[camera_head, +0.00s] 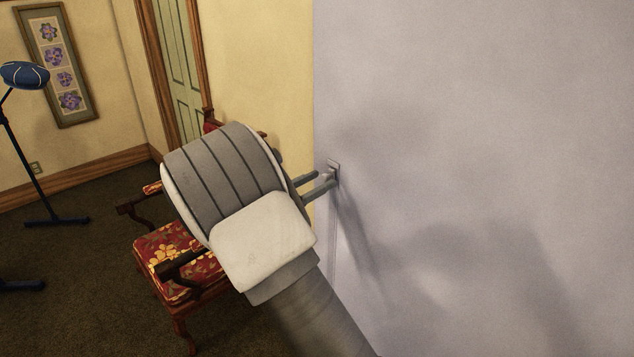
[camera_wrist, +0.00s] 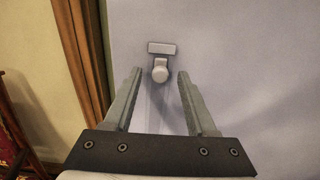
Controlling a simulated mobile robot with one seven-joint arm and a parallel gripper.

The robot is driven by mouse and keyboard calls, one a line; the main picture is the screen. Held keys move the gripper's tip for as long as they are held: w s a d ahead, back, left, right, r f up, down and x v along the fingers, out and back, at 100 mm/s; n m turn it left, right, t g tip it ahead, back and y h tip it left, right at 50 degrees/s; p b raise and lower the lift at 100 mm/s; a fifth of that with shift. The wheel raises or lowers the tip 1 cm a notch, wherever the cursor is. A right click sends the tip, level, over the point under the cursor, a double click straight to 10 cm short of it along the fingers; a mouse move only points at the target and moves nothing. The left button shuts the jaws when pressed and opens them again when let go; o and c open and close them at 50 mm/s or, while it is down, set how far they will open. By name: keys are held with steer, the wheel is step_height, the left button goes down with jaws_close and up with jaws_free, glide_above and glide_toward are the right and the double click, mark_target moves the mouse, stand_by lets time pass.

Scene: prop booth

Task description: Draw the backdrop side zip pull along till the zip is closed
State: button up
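The backdrop (camera_head: 480,120) is a large pale lilac panel filling the right of the head view. The zip pull (camera_head: 334,167) is a small grey piece near its left edge. In the wrist view my gripper (camera_wrist: 159,75) is open, a finger on each side of the knob, with gaps visible on both sides. The zip's teeth are too faint to make out.
A red floral armchair (camera_head: 175,255) stands behind my arm at the left. A dark stand with a blue head (camera_head: 25,75) is at the far left. A wooden-framed door (camera_head: 180,60) and a framed flower picture (camera_head: 62,65) are behind. The panel's face to the right is clear.

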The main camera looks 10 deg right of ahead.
steer(key=b+v, duration=0.2)
steer(key=v, duration=1.5)
steer(key=shift+a, duration=0.2)
steer(key=shift+s, duration=0.15)
steer(key=s+d+r+m+g+y, duration=0.1)
steer(key=s+d+m+g+y, duration=0.1)
steer(key=s+d+m+g, duration=0.45)
steer(key=s+d+r+m+g+y, duration=0.1)
steer(key=s+d+m+y, duration=0.2)
steer(key=d, duration=0.6)
steer(key=s+r+m+t+y, duration=0.2)
steer(key=s+m+y, duration=0.8)
steer(key=s+m, duration=0.5)
steer(key=shift+s+r+t, duration=0.25)
steer(key=shift+s+t, duration=0.3)
steer(key=shift+s, duration=0.15)
steer(key=shift+d, duration=0.1)
